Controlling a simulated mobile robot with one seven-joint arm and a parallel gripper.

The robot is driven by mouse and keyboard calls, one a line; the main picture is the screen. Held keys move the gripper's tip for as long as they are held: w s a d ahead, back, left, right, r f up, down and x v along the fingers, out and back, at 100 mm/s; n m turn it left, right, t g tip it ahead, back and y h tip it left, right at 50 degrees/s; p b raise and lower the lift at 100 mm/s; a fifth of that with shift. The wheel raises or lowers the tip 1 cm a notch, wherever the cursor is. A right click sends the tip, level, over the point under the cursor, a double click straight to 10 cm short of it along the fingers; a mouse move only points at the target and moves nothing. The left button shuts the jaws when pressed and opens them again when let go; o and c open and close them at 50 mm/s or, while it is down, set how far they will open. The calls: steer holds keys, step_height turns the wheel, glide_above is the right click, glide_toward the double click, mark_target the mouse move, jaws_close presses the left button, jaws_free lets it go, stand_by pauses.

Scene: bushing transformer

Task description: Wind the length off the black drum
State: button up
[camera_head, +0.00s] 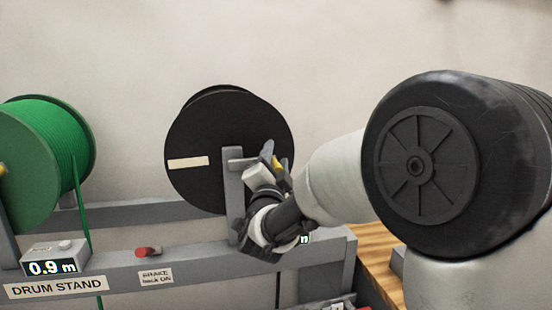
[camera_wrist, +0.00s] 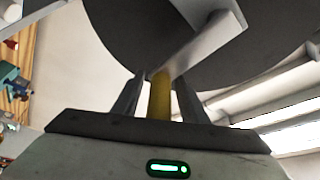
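The black drum (camera_head: 205,135) stands upright on the drum stand (camera_head: 110,278), with a cream label strip on its face. It also fills the top of the wrist view (camera_wrist: 120,35). A grey crank arm (camera_wrist: 208,42) crosses it, with a yellow handle (camera_wrist: 160,98) pointing toward my wrist. My gripper (camera_head: 272,172) is at the drum's lower right. The black drum's readout (camera_head: 304,239) is mostly hidden behind my wrist.
A green drum (camera_head: 35,150) with green cable stands at the left, its readout (camera_head: 50,267) showing 0.9 m. A red brake knob (camera_head: 148,252) sits on the front rail above a brake label (camera_head: 156,277). A wooden surface (camera_head: 380,275) lies at the right.

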steer(key=shift+c, duration=0.4)
jaws_close()
steer(key=shift+f+m+b, duration=0.4)
steer(key=shift+f+b, duration=0.05)
steer(key=shift+b, duration=0.15)
steer(key=s+a+f+m+g+b, duration=0.1)
steer(key=a+f+m+g+b, duration=0.4)
steer(key=f+m+b, duration=0.4)
steer(key=shift+s+a+m+b, duration=0.2)
steer(key=shift+s+m+b, duration=0.15)
steer(key=shift+m, duration=1.15)
steer(key=shift+f, duration=0.1)
